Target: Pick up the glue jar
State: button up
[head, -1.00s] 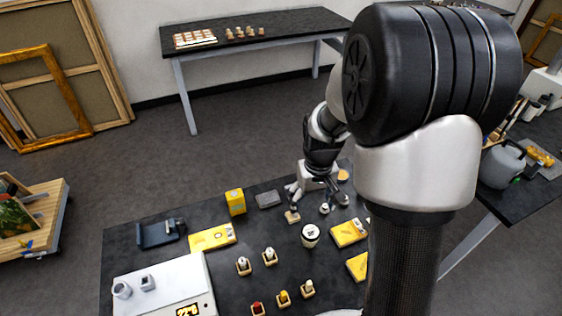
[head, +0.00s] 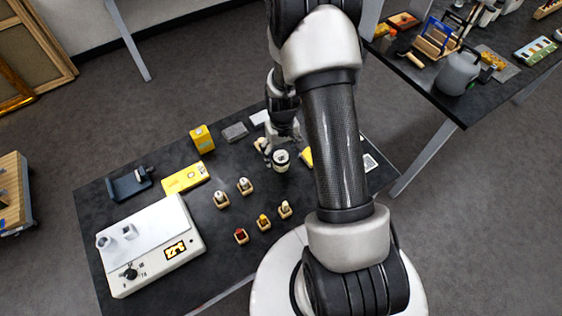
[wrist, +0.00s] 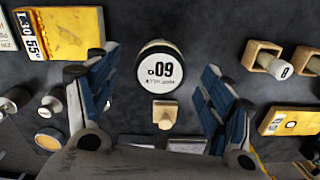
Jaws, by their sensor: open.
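A round jar (head: 281,161) with a white top and black rim stands upright on the dark table; it looks like the glue jar. In the wrist view the jar (wrist: 158,68) lies ahead between the fingertips, with a large "60" upside down on its top. My gripper (head: 276,146) is at the jar's far side in the head view, its lower part partly hidden. In the wrist view my gripper (wrist: 160,62) has its blue-padded fingers spread wide, with nothing held. A visible gap lies on each side of the jar. A small wooden block (wrist: 165,114) shows between the fingers, nearer the palm.
Small wooden holders (head: 245,186) stand in front of the jar. A yellow box (head: 202,138), grey block (head: 235,132) and yellow packet (head: 186,177) lie to the left. A white heating unit (head: 150,250) fills the table's front left. A second table (head: 480,100) stands at upper right.

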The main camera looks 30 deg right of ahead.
aim_at(281, 156)
jog(key=shift+w+f+b, duration=0.2)
jog(key=shift+f+b, duration=0.3)
jog(key=shift+f, duration=2.2)
jog(key=shift+c, duration=0.3)
jog(key=c, duration=1.2)
